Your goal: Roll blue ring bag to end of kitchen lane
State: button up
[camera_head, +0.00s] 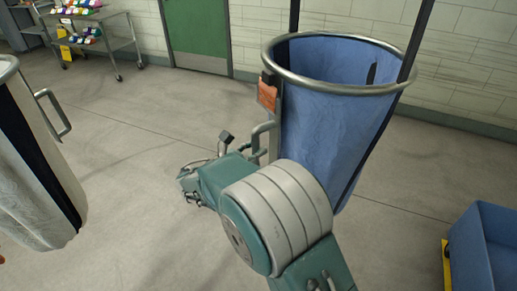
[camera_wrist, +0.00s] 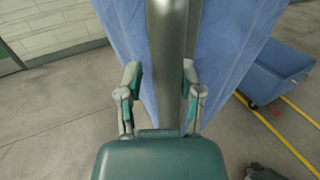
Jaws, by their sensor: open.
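The blue ring bag (camera_head: 335,125) hangs upright from a round metal ring on the right of centre in the head view. Dark straps run up from it, an orange tag hangs on its left side and a metal handle (camera_head: 262,135) sticks out below the tag. Its blue cloth (camera_wrist: 235,45) fills the upper middle of the wrist view. My gripper (camera_wrist: 160,84) is open there, one finger on each side of an upright grey metal bar in front of the cloth. I cannot tell whether the fingers touch the bar. In the head view my arm hides the bag's lower left.
A white ring bag (camera_head: 40,170) with a black stripe and its own handle stands at the left. A blue bin (camera_head: 485,250) stands at the lower right by yellow floor lines. A cart (camera_head: 92,48) with colourful items and a green door (camera_head: 196,35) are behind. The floor between is clear.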

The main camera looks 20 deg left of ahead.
jog(key=shift+o, duration=0.8)
jog(key=shift+w+a, duration=0.1)
jog(key=shift+a, duration=0.55)
jog(key=shift+d, duration=0.2)
jog(key=v, duration=1.2)
jog(key=shift+d, duration=0.1)
